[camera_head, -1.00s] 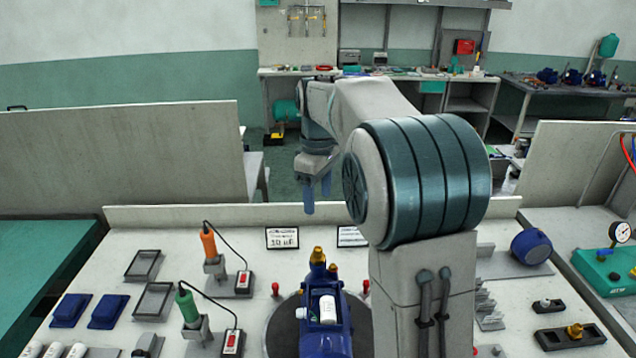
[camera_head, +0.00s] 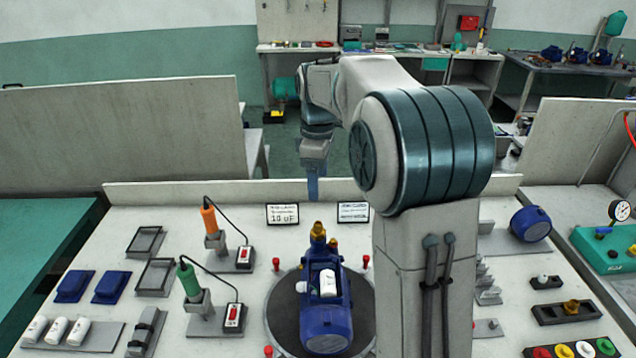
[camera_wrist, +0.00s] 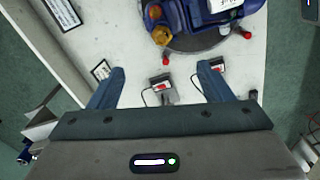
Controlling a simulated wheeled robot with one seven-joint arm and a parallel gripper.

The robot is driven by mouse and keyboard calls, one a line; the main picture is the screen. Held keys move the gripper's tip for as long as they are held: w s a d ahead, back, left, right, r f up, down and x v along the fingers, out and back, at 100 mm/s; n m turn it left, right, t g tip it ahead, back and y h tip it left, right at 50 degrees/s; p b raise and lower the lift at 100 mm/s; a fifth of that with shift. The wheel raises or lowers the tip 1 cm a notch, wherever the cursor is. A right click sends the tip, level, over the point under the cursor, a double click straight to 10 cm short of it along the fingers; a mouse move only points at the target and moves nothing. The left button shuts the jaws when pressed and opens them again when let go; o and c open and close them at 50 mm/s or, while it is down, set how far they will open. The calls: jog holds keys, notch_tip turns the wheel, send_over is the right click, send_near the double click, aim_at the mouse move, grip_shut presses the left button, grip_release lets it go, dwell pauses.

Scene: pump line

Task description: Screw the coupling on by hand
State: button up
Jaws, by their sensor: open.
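My gripper (camera_head: 313,187) is open and empty, with its fingers pointing down above the back edge of the bench. In the wrist view its two fingers (camera_wrist: 161,74) stand wide apart with nothing between them. The blue pump (camera_head: 326,320) sits on a dark round plate (camera_head: 283,315) at the bench's front middle, and a white cylinder (camera_head: 328,283) lies in its top. A brass fitting (camera_head: 318,233) is at the pump's far end; it also shows in the wrist view (camera_wrist: 162,37). Another brass piece (camera_head: 571,306) sits in a black holder at the right. I cannot tell which is the coupling.
Orange (camera_head: 210,220) and green (camera_head: 189,281) handled tools stand left of the pump, with corded switch boxes. Red pegs (camera_head: 276,264) surround the plate. Trays, blue covers (camera_head: 111,287) and white cylinders lie left. A low rim (camera_head: 230,193) runs along the bench's back.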

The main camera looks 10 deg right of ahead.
aim_at(318, 223)
notch_tip(318, 223, down, 6)
jog(key=n, duration=0.3)
jog(key=shift+s+a, duration=0.1)
jog(key=shift+s, duration=0.05)
jog(key=shift+f+b, duration=1.9)
jog(key=shift+f, duration=0.45)
jog(key=shift+f, duration=0.25)
jog(key=shift+f+b, duration=0.6)
jog(key=shift+f, duration=0.15)
